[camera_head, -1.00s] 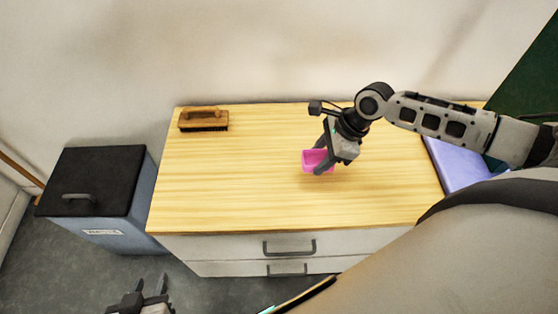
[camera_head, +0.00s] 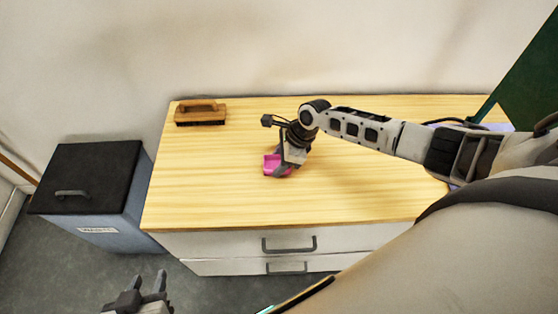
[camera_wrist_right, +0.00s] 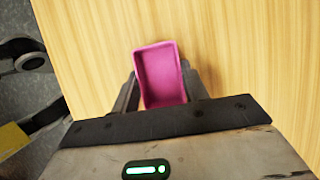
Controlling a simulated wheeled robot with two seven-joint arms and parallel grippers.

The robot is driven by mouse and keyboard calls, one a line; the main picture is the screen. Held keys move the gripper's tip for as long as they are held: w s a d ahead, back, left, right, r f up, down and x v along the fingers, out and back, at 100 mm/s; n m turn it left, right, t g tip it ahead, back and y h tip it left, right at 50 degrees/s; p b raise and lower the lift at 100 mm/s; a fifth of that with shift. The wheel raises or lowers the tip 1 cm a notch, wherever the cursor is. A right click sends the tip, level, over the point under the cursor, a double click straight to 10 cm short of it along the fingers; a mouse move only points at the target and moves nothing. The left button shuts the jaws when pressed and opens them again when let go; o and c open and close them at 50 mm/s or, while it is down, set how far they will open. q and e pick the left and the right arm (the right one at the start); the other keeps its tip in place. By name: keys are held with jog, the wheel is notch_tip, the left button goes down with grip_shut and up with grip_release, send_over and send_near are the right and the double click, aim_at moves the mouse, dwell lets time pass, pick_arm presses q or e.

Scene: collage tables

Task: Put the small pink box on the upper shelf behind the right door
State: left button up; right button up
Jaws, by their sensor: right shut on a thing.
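The small pink box (camera_head: 272,166) is an open-topped box over the middle of the wooden cabinet top. My right gripper (camera_head: 282,168) is shut on it. In the right wrist view, the pink box (camera_wrist_right: 160,72) sits between the two fingers of the right gripper (camera_wrist_right: 157,95). I cannot tell whether the box touches the wood or is held just above it. My left gripper (camera_head: 148,284) is at the bottom left in front of the cabinet, with its fingers apart and nothing between them. No shelf or right door is in view.
A wooden brush (camera_head: 201,113) lies at the back left of the cabinet top (camera_head: 210,190). A grey bin with a black lid (camera_head: 85,178) stands to the left. A bluish flat thing (camera_head: 497,127) lies partly hidden behind my right arm. Drawers (camera_head: 290,243) face the front.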

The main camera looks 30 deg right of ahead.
jog(key=o, duration=0.9)
jog(key=shift+o, duration=0.2)
